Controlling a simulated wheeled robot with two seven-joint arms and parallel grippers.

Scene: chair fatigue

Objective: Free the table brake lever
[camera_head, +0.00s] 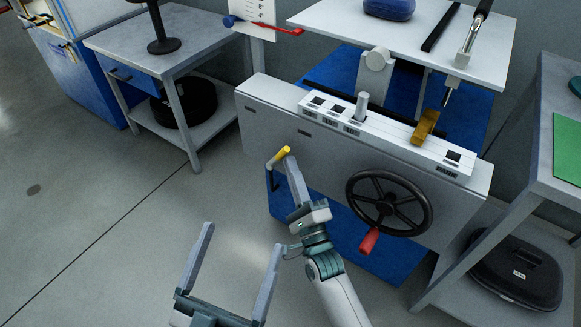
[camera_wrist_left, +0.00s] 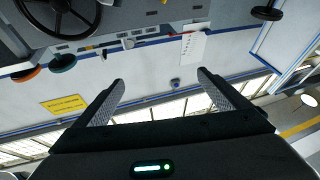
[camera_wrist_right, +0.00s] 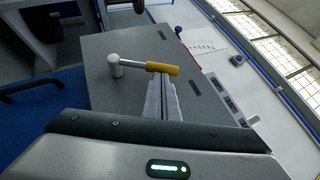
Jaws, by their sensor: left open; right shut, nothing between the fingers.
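A lever with a yellow grip (camera_head: 278,157) stands at the left end of the grey machine panel (camera_head: 330,150); it also shows in the right wrist view (camera_wrist_right: 163,68), joined to a pale round pivot. The labels are too small to read, so I cannot confirm it is the brake lever. My right gripper (camera_head: 290,165) is shut and empty, its fingertips right at the yellow grip; I cannot tell whether they touch. It also shows in the right wrist view (camera_wrist_right: 161,80). My left gripper (camera_head: 243,240) is open and empty, apart from the panel, over the floor.
A black handwheel (camera_head: 388,203) with a red handle (camera_head: 369,240) is on the panel's right. A brown-yellow lever (camera_head: 425,125) and a grey post (camera_head: 361,107) stand on the slotted console. A side table (camera_head: 125,40) is at left. The floor at left is clear.

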